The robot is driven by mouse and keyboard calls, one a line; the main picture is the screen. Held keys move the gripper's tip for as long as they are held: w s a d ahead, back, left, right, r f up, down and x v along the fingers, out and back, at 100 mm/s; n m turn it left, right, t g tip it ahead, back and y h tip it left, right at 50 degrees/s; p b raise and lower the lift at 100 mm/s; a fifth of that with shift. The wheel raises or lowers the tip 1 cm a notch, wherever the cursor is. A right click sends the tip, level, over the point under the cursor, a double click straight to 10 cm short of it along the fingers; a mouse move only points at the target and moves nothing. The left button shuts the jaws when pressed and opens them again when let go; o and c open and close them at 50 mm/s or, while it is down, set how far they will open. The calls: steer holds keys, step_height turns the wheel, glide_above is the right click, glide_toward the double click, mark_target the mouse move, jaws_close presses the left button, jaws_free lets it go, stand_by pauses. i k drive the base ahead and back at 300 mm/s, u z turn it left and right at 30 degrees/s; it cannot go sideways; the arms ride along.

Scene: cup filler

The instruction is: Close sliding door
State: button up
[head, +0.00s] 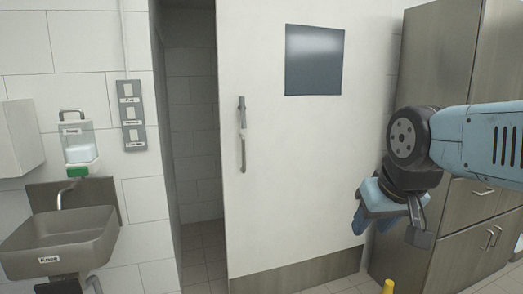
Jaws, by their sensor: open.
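The white sliding door (290,170) stands partly open in the head view, with a dark window (314,60) in its upper part and a darker strip along its bottom. A grey vertical handle (242,135) is near its left edge. Left of the door is an open gap (193,130) into a tiled space. My gripper (390,232) is at the right, in front of the door's right side and the cabinet. It points down, is open and empty, and is well apart from the handle.
A sink (62,228) and a soap dispenser (79,150) are on the left wall. A switch panel (131,115) is between them and the gap. A tall brown cabinet (440,45) stands at the right. A yellow object (388,287) shows at the bottom edge.

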mark_target(311, 75)
steer(key=u, duration=0.05)
steer(key=i, duration=1.05)
steer(key=u, duration=0.45)
